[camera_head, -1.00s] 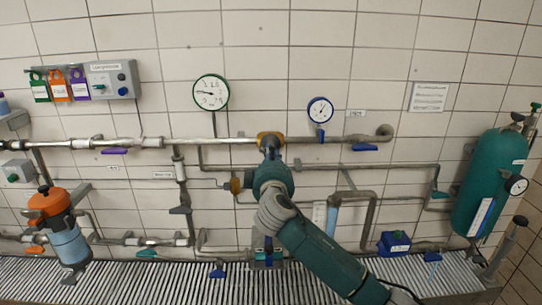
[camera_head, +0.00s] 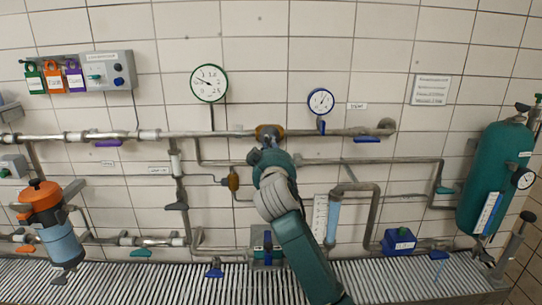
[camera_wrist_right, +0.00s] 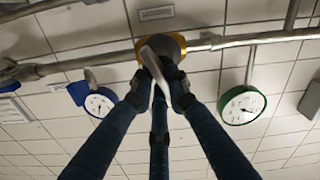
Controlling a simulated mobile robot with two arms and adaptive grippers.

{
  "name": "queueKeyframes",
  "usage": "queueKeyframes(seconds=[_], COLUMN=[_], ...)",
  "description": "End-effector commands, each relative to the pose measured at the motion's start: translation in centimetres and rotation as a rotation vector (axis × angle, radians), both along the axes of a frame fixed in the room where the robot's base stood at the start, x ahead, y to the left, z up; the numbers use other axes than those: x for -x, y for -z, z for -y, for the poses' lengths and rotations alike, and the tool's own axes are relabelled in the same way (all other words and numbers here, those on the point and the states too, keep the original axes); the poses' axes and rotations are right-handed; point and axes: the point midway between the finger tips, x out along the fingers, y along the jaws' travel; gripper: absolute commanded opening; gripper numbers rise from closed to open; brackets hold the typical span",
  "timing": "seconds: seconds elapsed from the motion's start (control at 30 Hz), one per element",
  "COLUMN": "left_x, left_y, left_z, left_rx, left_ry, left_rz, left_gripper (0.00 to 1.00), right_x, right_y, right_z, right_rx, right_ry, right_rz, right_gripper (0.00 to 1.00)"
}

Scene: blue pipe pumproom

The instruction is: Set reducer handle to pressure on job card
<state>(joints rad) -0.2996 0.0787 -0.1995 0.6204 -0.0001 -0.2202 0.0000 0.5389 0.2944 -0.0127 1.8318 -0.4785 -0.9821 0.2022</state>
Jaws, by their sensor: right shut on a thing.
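The reducer (camera_head: 270,131) is a brass-yellow body on the upper pipe, also seen in the right wrist view (camera_wrist_right: 178,43). My right gripper (camera_wrist_right: 160,75) is at the reducer's front, its dark fingers shut on the pale grey handle (camera_wrist_right: 157,46). In the head view my wrist partly hides the handle. The green-rimmed gauge (camera_head: 208,84) is at the upper left of the reducer; its needle points up-left. The blue-rimmed gauge (camera_head: 320,101) is at its upper right. The job card (camera_head: 431,90) hangs at the right; its writing is too small to read. My left gripper is not in view.
Lower pipes with coloured valve levers run along the tiled wall. A green tank (camera_head: 491,178) stands at the right and an orange-topped filter (camera_head: 51,218) at the left. A grey lockout box (camera_head: 107,71) hangs at the upper left. A ribbed grating (camera_head: 150,280) lies below.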

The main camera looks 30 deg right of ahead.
Motion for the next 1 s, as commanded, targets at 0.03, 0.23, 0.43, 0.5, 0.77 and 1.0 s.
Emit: queueKeyframes(seconds=[0.03,0.23,0.43,0.5,0.77,1.0], left_x=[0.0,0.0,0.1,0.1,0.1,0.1], left_y=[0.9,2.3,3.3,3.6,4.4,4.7], left_z=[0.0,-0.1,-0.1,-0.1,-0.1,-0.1], left_rx=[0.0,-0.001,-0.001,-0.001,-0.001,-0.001], left_ry=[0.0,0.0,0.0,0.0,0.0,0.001], left_rz=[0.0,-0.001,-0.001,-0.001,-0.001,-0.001], left_gripper=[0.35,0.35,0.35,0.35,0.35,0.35], right_x=[0.0,0.0,0.1,0.1,0.1,0.2], right_y=[0.5,0.5,0.5,0.5,0.5,0.5], right_z=[-0.1,0.0,0.0,0.1,0.2,0.2], right_rx=[-0.046,-0.208,-0.369,-0.424,-0.603,-0.712], right_ry=[-0.001,-0.001,-0.002,-0.002,-0.001,0.0], right_rz=[0.025,0.125,0.222,0.257,0.366,0.433], right_gripper=[0.0,0.0,0.0,0.0,0.0,0.0])
